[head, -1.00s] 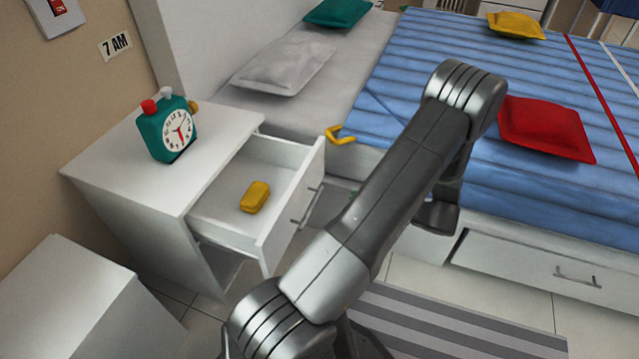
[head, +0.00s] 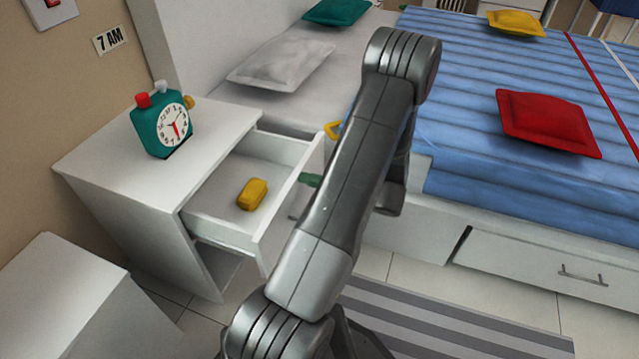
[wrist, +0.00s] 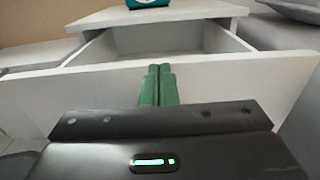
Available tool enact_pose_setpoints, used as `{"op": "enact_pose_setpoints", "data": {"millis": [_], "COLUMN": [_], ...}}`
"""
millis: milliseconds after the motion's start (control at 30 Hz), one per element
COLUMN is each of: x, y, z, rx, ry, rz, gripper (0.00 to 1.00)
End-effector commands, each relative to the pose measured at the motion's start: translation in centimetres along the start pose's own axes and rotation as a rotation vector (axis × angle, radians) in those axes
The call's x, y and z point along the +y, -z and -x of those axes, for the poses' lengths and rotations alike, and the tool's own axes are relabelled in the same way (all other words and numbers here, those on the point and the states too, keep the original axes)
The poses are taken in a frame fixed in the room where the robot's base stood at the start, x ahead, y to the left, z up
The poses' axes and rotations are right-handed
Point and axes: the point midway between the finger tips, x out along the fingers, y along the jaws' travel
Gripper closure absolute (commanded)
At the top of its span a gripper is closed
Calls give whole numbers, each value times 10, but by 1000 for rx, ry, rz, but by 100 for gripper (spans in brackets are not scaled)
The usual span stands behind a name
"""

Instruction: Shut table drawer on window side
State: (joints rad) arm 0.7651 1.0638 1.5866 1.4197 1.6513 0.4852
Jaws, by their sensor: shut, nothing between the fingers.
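The white bedside table (head: 105,185) stands at the left, and its drawer (head: 215,212) is pulled out. A yellow block (head: 252,194) lies inside the drawer. My gripper (head: 308,180) shows as a green tip at the right of the drawer front, partly hidden by my arm. In the wrist view my gripper (wrist: 158,85) has its two green fingers shut together with nothing between them. They point at the upper part of the drawer front (wrist: 220,75); I cannot tell whether they touch it. The open drawer shows behind that front.
A green alarm clock (head: 161,125) stands on the bedside table. The bed (head: 470,120) with a red pillow (head: 547,122) is to the right. A white cabinet (head: 60,295) is at the lower left. A striped rug (head: 450,325) lies on the floor.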

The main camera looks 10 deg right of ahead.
Motion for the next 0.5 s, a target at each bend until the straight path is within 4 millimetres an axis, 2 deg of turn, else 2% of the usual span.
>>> {"op": "enact_pose_setpoints", "data": {"millis": [367, 500], "x": [0, 0], "y": [0, -1], "z": [-2, -11], "rx": [0, 0], "ry": [0, -2], "rz": [0, -1], "gripper": [100, 100]}}
